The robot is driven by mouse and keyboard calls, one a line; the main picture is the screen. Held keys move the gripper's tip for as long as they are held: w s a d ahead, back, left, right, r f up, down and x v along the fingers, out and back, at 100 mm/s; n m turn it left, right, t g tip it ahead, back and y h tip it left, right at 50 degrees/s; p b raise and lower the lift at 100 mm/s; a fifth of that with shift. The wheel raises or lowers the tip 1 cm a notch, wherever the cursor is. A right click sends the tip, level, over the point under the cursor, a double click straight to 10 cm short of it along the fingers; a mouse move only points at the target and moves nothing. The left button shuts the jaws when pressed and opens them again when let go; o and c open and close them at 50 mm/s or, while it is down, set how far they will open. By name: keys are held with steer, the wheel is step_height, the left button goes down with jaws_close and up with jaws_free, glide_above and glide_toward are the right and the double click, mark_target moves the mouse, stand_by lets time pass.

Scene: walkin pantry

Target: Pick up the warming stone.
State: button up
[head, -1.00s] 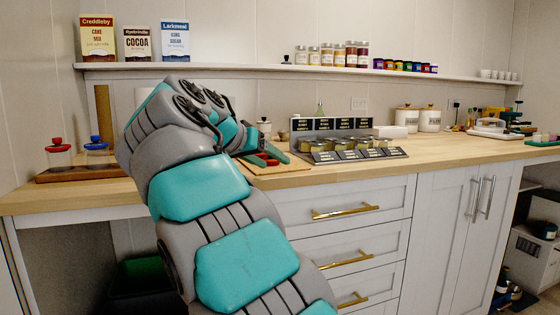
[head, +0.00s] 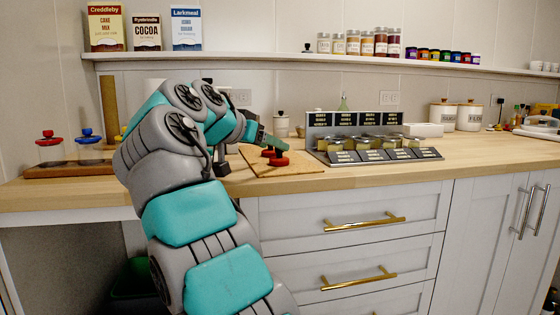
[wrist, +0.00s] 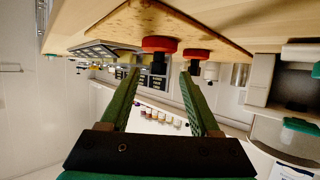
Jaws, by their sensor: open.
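Two low red round pieces with dark knobs sit on a wooden board (head: 262,174) on the counter. In the head view the nearer one (head: 279,161) is clear and the farther one (head: 267,153) is partly hidden. I cannot tell which, if either, is the warming stone. My gripper (head: 274,146) is beside and just above them. The upside-down wrist view shows my gripper (wrist: 158,80) open and empty, with green fingers spread. One red piece (wrist: 159,44) shows between the fingertips and beyond them; the other (wrist: 196,54) lies by the right finger.
A stepped rack of labelled jars (head: 372,153) stands right of the board. A tray with two lidded jars (head: 68,169) is at the left. A small white canister (head: 281,125) stands behind the board. The counter front right of the board (head: 400,174) is clear.

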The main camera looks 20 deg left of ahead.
mark_target(279, 155)
steer(key=shift+x, duration=1.95)
steer(key=shift+d, duration=0.15)
jaws_close()
